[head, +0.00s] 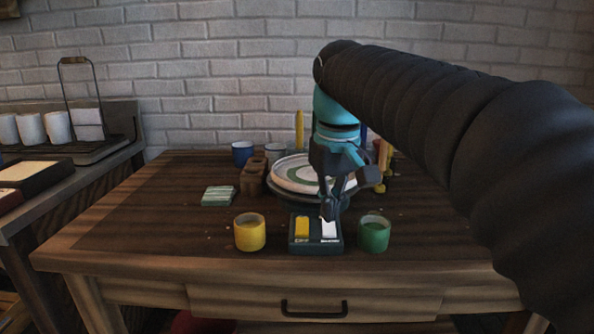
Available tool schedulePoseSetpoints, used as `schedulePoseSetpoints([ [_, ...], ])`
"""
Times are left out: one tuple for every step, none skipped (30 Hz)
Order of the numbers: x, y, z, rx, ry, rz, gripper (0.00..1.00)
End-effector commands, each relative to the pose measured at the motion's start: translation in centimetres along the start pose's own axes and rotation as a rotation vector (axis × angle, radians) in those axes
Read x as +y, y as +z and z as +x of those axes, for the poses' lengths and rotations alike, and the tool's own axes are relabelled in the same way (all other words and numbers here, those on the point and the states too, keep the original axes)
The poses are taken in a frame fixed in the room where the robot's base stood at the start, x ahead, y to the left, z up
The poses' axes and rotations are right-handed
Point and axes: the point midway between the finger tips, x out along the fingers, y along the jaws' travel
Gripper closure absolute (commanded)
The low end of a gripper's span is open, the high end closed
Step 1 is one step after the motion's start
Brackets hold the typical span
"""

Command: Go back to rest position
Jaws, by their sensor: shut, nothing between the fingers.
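My gripper (329,209) points down and is shut, with nothing held. Its tip is over the right part of a small dark box (316,246) with a yellow button (302,227) and a white button (329,228). I cannot tell whether the tip touches the white button. Behind my gripper, a round plate (292,176) with a green ring painted on it lies on a dark round stand. My gripper and arm hide part of the plate's right side.
A yellow cup (250,232) and a green cup (374,234) flank the box on the wooden table (150,215). A blue cup (242,153), a brown block (254,177) and a folded cloth (218,196) stand at left. Yellow-handled tools (382,160) stand behind right. The table's left side is clear.

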Motion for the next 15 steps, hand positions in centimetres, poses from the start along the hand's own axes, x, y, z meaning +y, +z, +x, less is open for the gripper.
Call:
schedulePoseSetpoints([
  [0.5,1.8,0.4,0.024,0.006,0.028,1.00],
  [0.8,2.6,0.8,0.040,0.009,0.044,1.00],
  [1.1,3.8,1.3,0.061,0.014,0.064,1.00],
  [1.4,4.6,1.7,0.076,0.017,0.079,1.00],
  [1.6,5.5,2.1,0.092,0.021,0.094,1.00],
  [1.8,6.7,2.8,0.112,0.026,0.115,1.00],
  [2.0,7.5,3.3,0.128,0.030,0.131,1.00],
  [2.2,8.4,3.8,0.143,0.034,0.146,1.00],
  [2.4,9.6,4.6,0.164,0.039,0.165,1.00],
  [2.5,10.5,5.2,0.179,0.043,0.180,1.00],
  [2.6,11.4,5.8,0.194,0.047,0.196,1.00],
  [2.7,12.6,6.7,0.215,0.052,0.216,1.00],
  [2.8,13.5,7.4,0.230,0.057,0.231,1.00],
  [2.8,14.3,8.1,0.246,0.061,0.246,1.00],
  [2.9,15.4,9.1,0.265,0.066,0.264,1.00],
])
